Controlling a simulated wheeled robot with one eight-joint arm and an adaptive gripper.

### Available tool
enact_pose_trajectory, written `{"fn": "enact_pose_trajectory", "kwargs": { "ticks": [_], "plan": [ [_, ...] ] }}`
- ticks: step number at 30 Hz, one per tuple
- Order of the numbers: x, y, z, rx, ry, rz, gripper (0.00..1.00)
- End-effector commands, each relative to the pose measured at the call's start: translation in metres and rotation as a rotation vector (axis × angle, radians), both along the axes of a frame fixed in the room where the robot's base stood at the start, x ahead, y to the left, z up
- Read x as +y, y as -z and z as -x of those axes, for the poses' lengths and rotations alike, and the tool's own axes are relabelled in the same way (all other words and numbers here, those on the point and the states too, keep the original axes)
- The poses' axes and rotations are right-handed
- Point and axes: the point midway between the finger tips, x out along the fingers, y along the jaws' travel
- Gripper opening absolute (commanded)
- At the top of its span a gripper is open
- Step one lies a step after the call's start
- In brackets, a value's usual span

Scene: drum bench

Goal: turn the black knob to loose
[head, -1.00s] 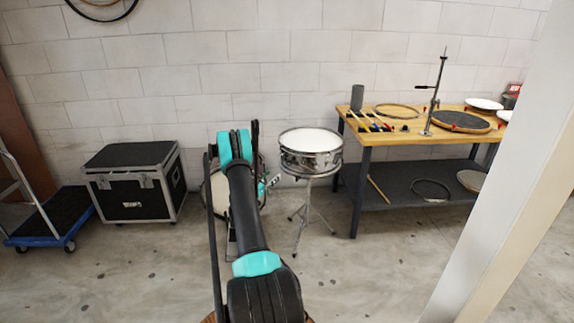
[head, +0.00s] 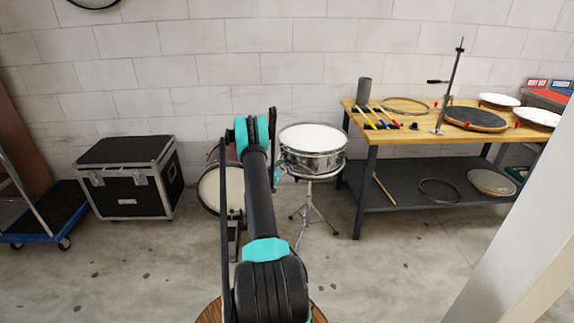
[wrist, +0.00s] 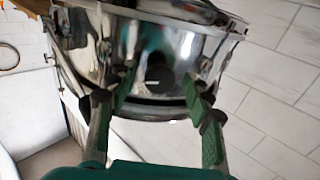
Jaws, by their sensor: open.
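The chrome snare drum (head: 312,160) stands on a tripod stand, its white head facing up. In the wrist view its shiny shell (wrist: 105,45) fills the upper middle. The round black knob (wrist: 160,80) is on this shell, with a short pale mark lying nearly level across it. My gripper (wrist: 160,83) is open, one green-padded finger on each side of the knob in the picture. I cannot tell whether the fingertips touch it. In the head view my gripper (head: 276,177) is at the drum's left side, mostly behind my arm. The knob is hidden there.
A bass drum (head: 208,187) stands behind my arm, left of the snare. A wooden workbench (head: 400,137) with mallets, hoops and drum heads is to the right. A black case (head: 122,190) and a blue cart (head: 35,228) are at left. A pale post (head: 515,230) blocks the right foreground.

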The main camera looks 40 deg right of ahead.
Motion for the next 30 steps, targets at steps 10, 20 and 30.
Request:
{"fn": "enact_pose_trajectory", "kwargs": {
  "ticks": [10,20,30],
  "plan": [
    [0.0000,0.0000,0.0000,0.000,0.000,0.000,0.20],
    [0.0001,0.0000,0.0001,0.009,0.000,0.002,0.01],
    [0.0003,-0.0005,0.0004,0.148,0.000,0.035,0.01]
  ]
}}
